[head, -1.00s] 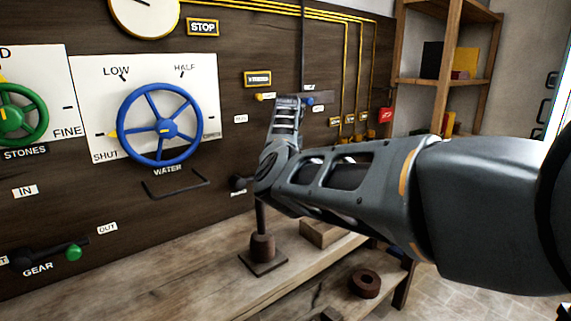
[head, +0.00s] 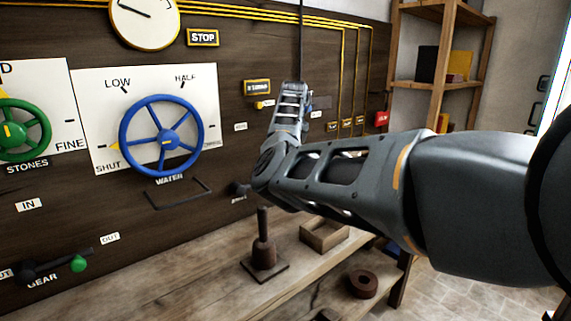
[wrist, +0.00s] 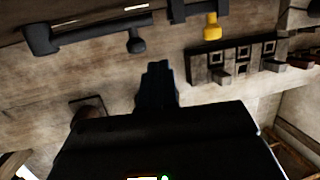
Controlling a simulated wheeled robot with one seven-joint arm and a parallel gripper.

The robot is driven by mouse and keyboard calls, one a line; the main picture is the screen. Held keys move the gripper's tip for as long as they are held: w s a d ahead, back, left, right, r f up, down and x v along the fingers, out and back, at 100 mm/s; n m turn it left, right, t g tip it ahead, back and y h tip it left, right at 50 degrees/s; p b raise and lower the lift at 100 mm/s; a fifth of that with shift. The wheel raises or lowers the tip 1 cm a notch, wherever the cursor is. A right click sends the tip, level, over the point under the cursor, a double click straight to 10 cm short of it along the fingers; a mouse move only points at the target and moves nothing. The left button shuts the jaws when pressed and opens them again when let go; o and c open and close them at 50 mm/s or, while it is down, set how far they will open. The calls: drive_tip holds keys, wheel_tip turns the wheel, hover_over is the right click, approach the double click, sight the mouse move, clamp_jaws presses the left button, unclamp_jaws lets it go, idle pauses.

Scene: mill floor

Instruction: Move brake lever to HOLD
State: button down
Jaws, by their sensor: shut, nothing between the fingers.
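A dark round knob (head: 238,188), with a small blurred label under it, sits low on the board beside my arm's elbow. I cannot tell for sure that it is the brake lever, and my arm hides the board to its right. No HOLD mark is readable. My gripper (wrist: 157,72) is shut and empty in the wrist view. It points toward the plank surface, below a dark bar with a black knob (wrist: 136,42) and left of a yellow knob (wrist: 212,30). In the head view my gripper cannot be made out.
The blue water wheel (head: 161,136), green stones wheel (head: 20,130) and green-knobbed gear lever (head: 77,264) are on the board at left. A peg on a base (head: 264,255), an open wooden box (head: 324,236) and a brown ring (head: 362,284) are below. Shelves (head: 440,85) stand at right.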

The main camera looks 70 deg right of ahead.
wheel_tip(320, 180, up, 7)
drive_tip(key=s, duration=0.2)
drive_tip(key=shift+b, duration=0.45)
drive_tip(key=shift+d+f, duration=0.1)
